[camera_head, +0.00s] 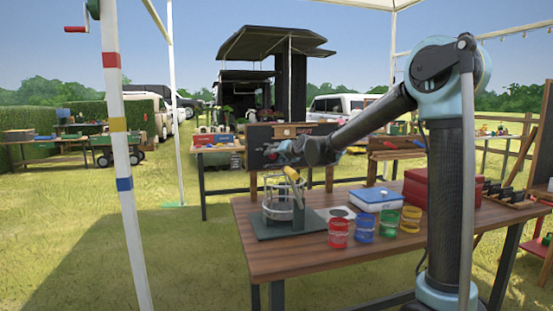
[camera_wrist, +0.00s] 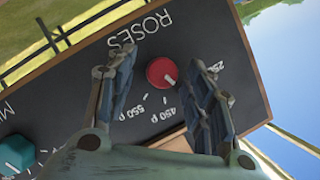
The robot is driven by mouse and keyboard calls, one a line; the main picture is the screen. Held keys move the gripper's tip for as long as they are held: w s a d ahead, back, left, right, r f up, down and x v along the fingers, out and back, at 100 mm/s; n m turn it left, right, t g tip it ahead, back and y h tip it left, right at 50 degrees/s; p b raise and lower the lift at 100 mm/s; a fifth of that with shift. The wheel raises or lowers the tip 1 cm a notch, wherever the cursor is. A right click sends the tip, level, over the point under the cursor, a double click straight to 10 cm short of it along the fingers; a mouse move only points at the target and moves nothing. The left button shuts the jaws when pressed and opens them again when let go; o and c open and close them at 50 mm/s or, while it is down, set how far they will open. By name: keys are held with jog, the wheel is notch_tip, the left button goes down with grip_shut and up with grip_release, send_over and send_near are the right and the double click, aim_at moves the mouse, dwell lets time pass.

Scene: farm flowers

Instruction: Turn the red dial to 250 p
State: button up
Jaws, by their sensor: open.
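The red dial (camera_wrist: 162,72) sits on a dark chalkboard (camera_wrist: 95,75) under the word ROSES, which appears tilted in the wrist view. A pale pointer mark on the dial faces the lower right of the picture. My gripper (camera_wrist: 163,62) is open, with one finger on each side of the dial. I cannot tell whether either finger touches it. In the head view, my gripper (camera_head: 282,151) is at the chalkboard (camera_head: 256,158).
A teal dial (camera_wrist: 15,152) is on the same board. A tent pole (camera_head: 122,160) stands at left.

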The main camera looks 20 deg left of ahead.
jog(key=shift+c, duration=0.3)
jog(key=shift+s, duration=0.1)
jog(key=c, duration=1)
jog(key=shift+n+h, duration=0.4)
jog(key=shift+n, duration=0.1)
jog(key=shift+n+t+h, duration=0.3)
jog(key=shift+n+h, duration=0.3)
jog(key=shift+n, duration=0.3)
jog(key=shift+a+n+t+h, duration=0.1)
jog(key=shift+n+t+h, duration=0.2)
jog(key=shift+n+h, duration=0.75)
jog(key=shift+n+y, duration=0.25)
jog(key=shift+n, duration=0.1)
jog(key=o, duration=1.1)
jog(key=shift+c, duration=0.2)
